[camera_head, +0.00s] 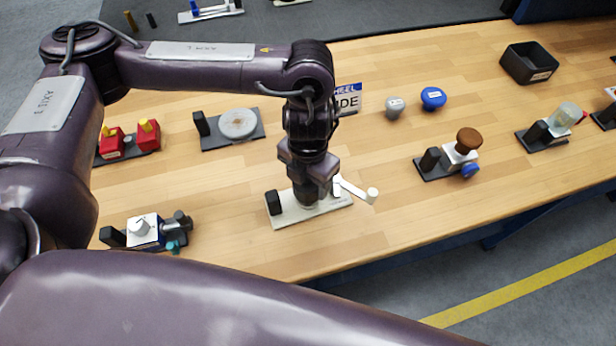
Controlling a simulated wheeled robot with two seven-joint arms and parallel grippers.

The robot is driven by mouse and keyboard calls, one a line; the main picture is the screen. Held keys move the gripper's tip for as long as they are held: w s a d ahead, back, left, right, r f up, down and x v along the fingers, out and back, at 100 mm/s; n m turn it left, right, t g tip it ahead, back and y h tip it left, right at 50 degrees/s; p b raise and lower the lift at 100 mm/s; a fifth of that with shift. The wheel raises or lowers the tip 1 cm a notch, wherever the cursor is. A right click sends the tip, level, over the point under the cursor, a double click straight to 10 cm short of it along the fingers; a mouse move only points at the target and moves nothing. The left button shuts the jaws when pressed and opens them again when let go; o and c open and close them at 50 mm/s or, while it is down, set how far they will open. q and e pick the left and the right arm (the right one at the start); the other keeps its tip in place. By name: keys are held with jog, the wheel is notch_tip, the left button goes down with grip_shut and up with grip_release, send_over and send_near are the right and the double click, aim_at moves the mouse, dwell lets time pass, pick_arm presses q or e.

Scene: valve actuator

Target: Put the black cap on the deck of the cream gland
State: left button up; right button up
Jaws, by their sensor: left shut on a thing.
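My left gripper (316,182) points down over a cream plate (290,215), the base of what looks like the cream gland, near the front middle of the table. The gripper is shut on a dark thing, probably the black cap, which is mostly hidden by the fingers and wrist. A black block (273,203) stands at the plate's left end. A pale lever with a cream round end (372,196) sticks out to the right. The gland's deck is hidden under the gripper, so I cannot tell whether the cap touches it. My right gripper is not in view.
A fixture with a grey disc (238,124) and red blocks (148,135) stand behind left. A blue-and-white valve unit (145,231) is at front left. A brown-knobbed fixture (468,141) is to the right. A black bin (528,63) is at the back. Table between is clear.

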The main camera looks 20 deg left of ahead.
aim_at(308, 191)
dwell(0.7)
pick_arm(q)
jog(key=shift+f+b, duration=1.9)
jog(key=shift+f, duration=0.45)
jog(key=o, duration=1.2)
jog(key=shift+r, duration=3.9)
